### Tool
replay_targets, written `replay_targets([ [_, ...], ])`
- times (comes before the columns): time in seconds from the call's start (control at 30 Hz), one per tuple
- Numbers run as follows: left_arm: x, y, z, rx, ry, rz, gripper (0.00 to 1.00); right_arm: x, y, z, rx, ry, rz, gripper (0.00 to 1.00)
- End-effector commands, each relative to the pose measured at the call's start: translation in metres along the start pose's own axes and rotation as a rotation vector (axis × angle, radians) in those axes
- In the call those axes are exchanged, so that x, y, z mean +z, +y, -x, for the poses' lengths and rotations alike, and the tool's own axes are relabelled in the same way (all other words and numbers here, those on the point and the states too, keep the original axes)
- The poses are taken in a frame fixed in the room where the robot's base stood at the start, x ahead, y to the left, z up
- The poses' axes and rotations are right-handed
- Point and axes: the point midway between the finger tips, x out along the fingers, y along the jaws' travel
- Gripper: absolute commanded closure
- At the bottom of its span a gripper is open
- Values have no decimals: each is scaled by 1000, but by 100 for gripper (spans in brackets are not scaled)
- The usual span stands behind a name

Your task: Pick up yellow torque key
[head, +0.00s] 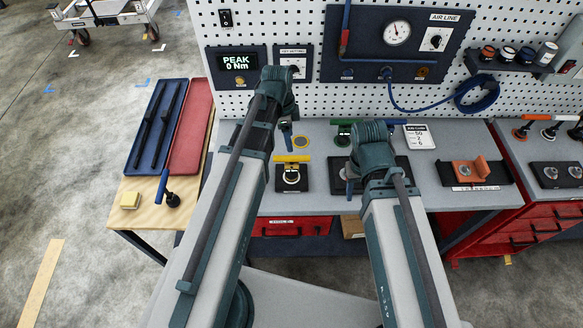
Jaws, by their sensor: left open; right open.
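The yellow torque key (291,159) shows its flat yellow handle on top. It stands upright in a small dark block (292,185) with a pale round fitting, on the grey workbench. My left gripper (288,143) is open and points down just behind the yellow handle in the picture; I cannot tell whether it touches it. My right gripper (349,186) is open over a dark plate (400,163) to the right, largely hidden by its own wrist.
An orange block (474,170) sits to the right. Blue (157,125) and red (190,128) trays lie at left. The pegboard (300,105) closes off the back.

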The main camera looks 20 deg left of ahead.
Motion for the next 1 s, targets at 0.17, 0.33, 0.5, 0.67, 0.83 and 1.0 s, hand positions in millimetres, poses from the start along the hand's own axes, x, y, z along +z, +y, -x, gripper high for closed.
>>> replay_targets([
  [0.17,1,0,-32,0,0,0,35,-2,-3,-32,0,1,0,50],
  [0.33,1,0,-56,0,0,0,35,-4,-5,-55,2,1,6,50],
  [0.5,1,0,-72,0,0,0,35,-4,-6,-71,2,1,11,50],
  [0.67,1,0,-72,0,0,0,35,-4,-6,-71,3,1,12,50],
  [0.83,2,-1,-77,0,0,1,35,-5,-7,-76,3,1,12,50],
  [1.0,5,-3,-94,0,0,1,35,-6,-8,-93,3,1,15,50],
])
